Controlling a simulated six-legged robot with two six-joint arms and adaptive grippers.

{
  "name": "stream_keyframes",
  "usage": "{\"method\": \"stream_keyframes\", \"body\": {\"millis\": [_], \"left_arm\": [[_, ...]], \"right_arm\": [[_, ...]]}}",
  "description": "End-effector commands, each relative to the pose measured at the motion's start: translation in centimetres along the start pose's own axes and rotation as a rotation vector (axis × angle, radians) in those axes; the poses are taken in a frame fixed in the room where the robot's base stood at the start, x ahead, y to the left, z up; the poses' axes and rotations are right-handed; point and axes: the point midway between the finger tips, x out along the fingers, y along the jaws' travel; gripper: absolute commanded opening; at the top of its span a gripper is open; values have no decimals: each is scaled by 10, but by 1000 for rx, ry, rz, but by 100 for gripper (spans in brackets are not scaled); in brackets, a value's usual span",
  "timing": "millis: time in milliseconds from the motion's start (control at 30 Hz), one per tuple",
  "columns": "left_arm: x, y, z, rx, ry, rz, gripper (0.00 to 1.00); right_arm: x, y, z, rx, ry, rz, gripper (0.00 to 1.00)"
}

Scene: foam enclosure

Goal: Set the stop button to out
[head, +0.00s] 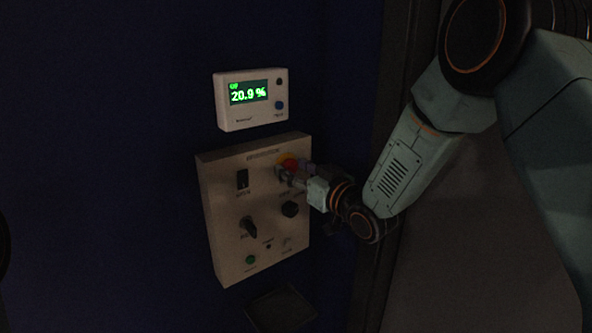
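The stop button (288,161) is a red mushroom head with a bit of yellow around it, at the upper right of a beige control panel (219,220) on the dark blue wall. My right gripper (284,173) is at the button, its fingers covering the lower part of it. Whether the fingers touch or grip the button cannot be told, nor whether the button is in or out. My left gripper is not in view.
The panel also has a black rocker switch (242,180), a dark selector (249,227), a black knob (290,209) and a green button (251,260). A white meter (250,99) reading 20.9 % is above. A dark tray-like shape (280,308) is below.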

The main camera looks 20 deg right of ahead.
Motion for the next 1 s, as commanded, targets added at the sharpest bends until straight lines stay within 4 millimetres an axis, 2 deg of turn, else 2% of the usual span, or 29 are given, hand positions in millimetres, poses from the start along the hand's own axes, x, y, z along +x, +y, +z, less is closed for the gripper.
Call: {"method": "stream_keyframes", "body": {"millis": [67, 500, 1000], "left_arm": [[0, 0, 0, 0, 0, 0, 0], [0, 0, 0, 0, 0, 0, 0], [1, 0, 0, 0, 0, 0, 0]], "right_arm": [[0, 0, 0, 0, 0, 0, 38], [0, 0, 0, 0, 0, 0, 1], [-5, 0, 0, 1, 0, 1, 0]]}}
